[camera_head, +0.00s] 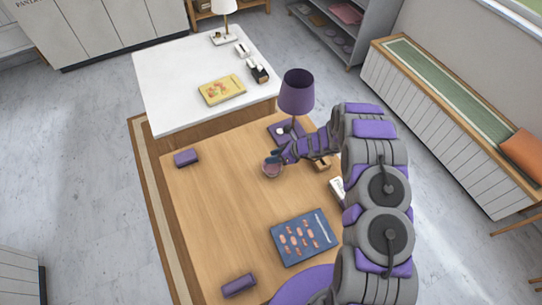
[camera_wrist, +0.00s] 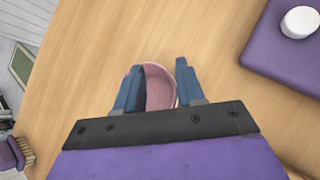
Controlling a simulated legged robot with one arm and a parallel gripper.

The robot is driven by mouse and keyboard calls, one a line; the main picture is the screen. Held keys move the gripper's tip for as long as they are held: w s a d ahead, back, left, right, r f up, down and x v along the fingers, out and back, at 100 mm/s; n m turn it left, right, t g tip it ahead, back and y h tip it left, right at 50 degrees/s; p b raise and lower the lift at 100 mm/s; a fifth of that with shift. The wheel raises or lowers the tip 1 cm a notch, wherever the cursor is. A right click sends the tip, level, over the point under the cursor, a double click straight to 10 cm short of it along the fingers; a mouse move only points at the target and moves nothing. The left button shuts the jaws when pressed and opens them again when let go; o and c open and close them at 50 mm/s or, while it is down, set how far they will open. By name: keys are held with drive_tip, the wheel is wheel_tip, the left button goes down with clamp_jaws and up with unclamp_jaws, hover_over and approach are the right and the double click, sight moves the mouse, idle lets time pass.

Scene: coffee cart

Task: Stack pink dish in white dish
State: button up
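The pink dish (camera_head: 272,170) is on the wooden table, left of and below the lamp base. It also shows in the wrist view (camera_wrist: 158,86), partly hidden by my gripper. My gripper (camera_head: 275,157) is at the dish. In the wrist view, the two blue-grey fingers of my gripper (camera_wrist: 159,65) are spread apart. The left finger overlaps the dish's left part, and the right finger is by its right rim. I cannot tell whether either finger touches it. I cannot make out a separate white dish.
A purple lamp (camera_head: 297,92) stands behind my gripper, with a small white cylinder (camera_wrist: 300,22) on its base. The table's left middle is clear.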

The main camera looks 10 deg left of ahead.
drive_tip(key=w+d+f+p+v, duration=0.1)
drive_tip(key=v, duration=1.2)
drive_tip(key=s+a+r+n+g, duration=0.1)
drive_tip(key=s+r+n, duration=0.2)
drive_tip(key=r, duration=0.4)
drive_tip(key=s+a+r+n+g, duration=0.1)
drive_tip(key=s+a+r+n, duration=0.1)
drive_tip(key=s+r+n, duration=0.3)
drive_tip(key=s+d+r+n+g+h, duration=0.1)
drive_tip(key=s+d+r+n+h, duration=0.35)
drive_tip(key=s+r, duration=0.8)
drive_tip(key=s+d+r+n+h+b, duration=0.1)
drive_tip(key=s+d+n, duration=0.4)
drive_tip(key=s, duration=0.5)
drive_tip(key=s+d+r+n+h+b, duration=0.2)
drive_tip(key=s+d+r+n+h, duration=0.2)
drive_tip(key=s+d, duration=0.3)
drive_tip(key=shift+s+d+n+t, duration=0.3)
drive_tip(key=shift+s+n, duration=0.15)
drive_tip(key=shift+s, duration=1.35)
